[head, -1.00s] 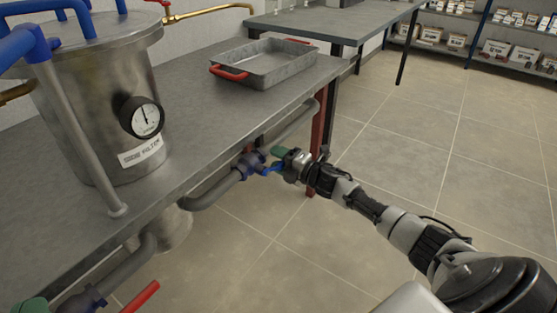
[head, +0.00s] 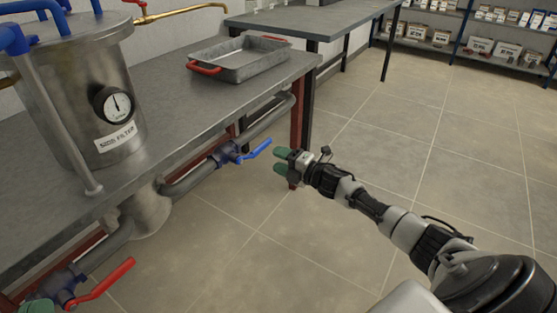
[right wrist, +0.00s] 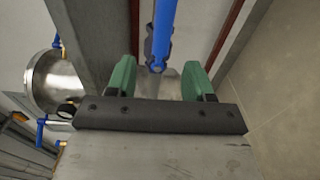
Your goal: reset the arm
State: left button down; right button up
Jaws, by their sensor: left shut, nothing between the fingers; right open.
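My right gripper (head: 276,161) is open and empty, its green fingertips a short gap to the right of the blue valve handle (head: 259,149) on the pipe under the table. In the right wrist view, the blue handle (right wrist: 162,35) lies ahead, in line with the space between the two green fingers (right wrist: 160,82). My left gripper (head: 37,307) shows only as a bit of green at the bottom left edge, beside the red valve handle (head: 106,281). It is shut and most of it is out of frame.
The grey table (head: 165,110) carries a steel filter tank (head: 85,90) with a gauge and a metal tray (head: 252,67) with red handles. Table legs stand close beyond my right gripper. The tiled floor (head: 440,170) on the right is clear.

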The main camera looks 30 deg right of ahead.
jog(key=shift+s+d, duration=0.15)
jog(key=shift+s, duration=0.15)
jog(key=shift+w+f, duration=0.1)
